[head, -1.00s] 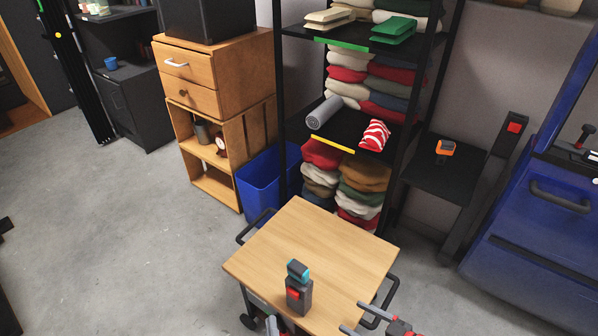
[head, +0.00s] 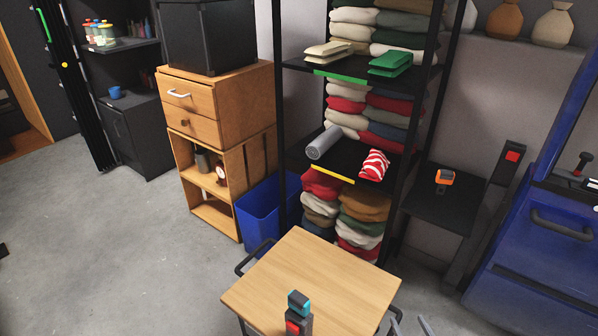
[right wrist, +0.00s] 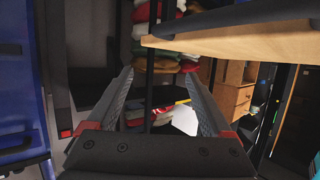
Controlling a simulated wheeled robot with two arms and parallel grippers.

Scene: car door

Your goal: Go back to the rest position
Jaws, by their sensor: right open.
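My right gripper (head: 408,325) shows only its fingertips at the bottom edge of the head view, just right of the wooden-topped cart (head: 310,270). In the right wrist view its two fingers (right wrist: 157,82) are spread wide with nothing between them. The cart's top edge (right wrist: 230,40) hangs above and to the right of the fingers there. My left gripper is not in either view. A black and red device with a teal top (head: 298,312) stands on the cart's near part, apart from my right gripper.
A black shelf rack with folded cloths (head: 345,170) stands behind the cart. A blue bin (head: 262,208) and wooden cabinet (head: 225,105) are at left. A blue car door (head: 545,235) is at right. A low black stand holds an orange tool (head: 444,177).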

